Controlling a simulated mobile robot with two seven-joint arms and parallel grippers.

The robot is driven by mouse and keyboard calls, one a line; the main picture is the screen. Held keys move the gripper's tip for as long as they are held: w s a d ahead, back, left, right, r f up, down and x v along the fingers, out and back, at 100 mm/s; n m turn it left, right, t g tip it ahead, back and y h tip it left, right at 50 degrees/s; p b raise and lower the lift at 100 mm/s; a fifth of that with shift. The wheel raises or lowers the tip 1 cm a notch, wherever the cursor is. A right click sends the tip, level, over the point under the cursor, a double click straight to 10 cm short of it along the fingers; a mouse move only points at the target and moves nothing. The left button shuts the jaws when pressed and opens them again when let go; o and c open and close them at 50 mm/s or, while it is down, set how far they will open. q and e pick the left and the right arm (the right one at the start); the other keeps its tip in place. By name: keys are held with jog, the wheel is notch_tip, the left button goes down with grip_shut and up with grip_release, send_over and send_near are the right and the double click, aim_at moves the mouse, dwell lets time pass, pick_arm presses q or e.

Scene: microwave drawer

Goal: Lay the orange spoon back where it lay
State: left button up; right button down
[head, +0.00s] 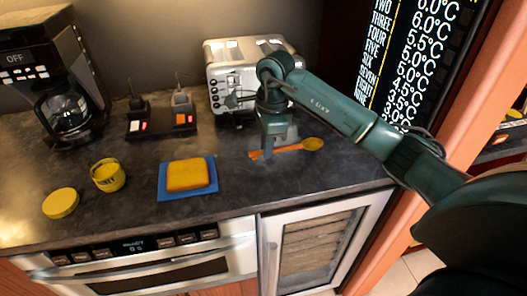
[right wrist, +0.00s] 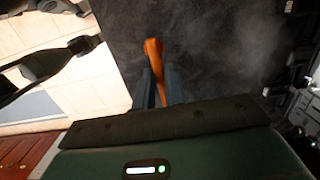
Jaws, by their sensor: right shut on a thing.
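The orange spoon (head: 290,148) is at the right part of the dark counter, its bowl end (head: 313,143) toward the right and its handle toward the left. My right gripper (head: 267,153) points down over the handle and is shut on it. In the right wrist view the spoon's orange handle (right wrist: 153,58) sticks out between the two fingers of my right gripper (right wrist: 158,88). The spoon is at or very near the counter surface; I cannot tell if it touches. My left gripper is not in view.
A toaster (head: 240,62) stands behind the right gripper. A blue board (head: 203,191) with a yellow block (head: 188,174) lies to the left. A yellow jar (head: 108,176), its lid (head: 61,203) and a coffee maker (head: 65,80) are further left. The counter's front edge is close.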

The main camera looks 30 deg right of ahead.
aim_at(266, 175)
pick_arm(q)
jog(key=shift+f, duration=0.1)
pick_arm(e)
jog(key=shift+s, duration=0.1)
jog(key=shift+f+b, duration=0.35)
jog(key=shift+b, duration=0.1)
notch_tip(266, 175, down, 3)
jog(key=b, duration=0.3)
jog(key=shift+f, duration=0.2)
jog(key=shift+f+b, duration=0.5)
jog(key=shift+f, duration=0.15)
jog(key=shift+f+b, duration=0.4)
jog(key=shift+f, duration=0.15)
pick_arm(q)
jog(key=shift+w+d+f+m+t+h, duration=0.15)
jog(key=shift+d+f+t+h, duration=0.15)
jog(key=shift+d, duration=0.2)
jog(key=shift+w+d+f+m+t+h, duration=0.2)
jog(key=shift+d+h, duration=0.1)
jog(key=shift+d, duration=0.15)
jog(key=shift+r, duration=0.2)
pick_arm(e)
jog(key=c, duration=1.5)
grip_release()
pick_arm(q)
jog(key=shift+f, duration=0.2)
pick_arm(e)
jog(key=shift+o, duration=0.6)
